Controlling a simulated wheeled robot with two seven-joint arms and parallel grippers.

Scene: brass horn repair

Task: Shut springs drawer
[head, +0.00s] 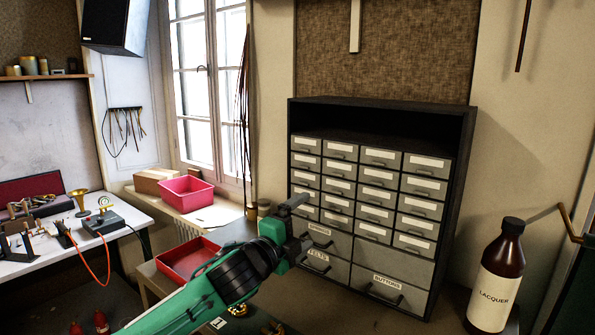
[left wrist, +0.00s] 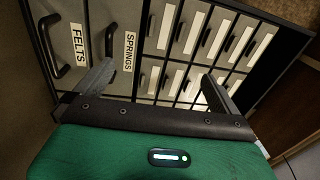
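The springs drawer (head: 325,243) is a wide grey drawer in the lower left of a dark cabinet (head: 455,190). Its label is partly covered by my left gripper (head: 303,219) in the head view. In the left wrist view, the springs drawer (left wrist: 112,18) shows its label clearly, and a finger covers part of its front. My left gripper (left wrist: 158,70) is open and empty, with its fingers apart in front of the cabinet. I cannot tell whether the drawer stands slightly out or whether a finger touches it. My right gripper is out of view.
The felts drawer (head: 338,272) is below and the buttons drawer (head: 385,292) is lower right. Small labelled drawers (head: 375,195) fill the rows above. A lacquer bottle (head: 497,280) stands at right. A red tray (head: 188,258) and pink bin (head: 187,191) are at left.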

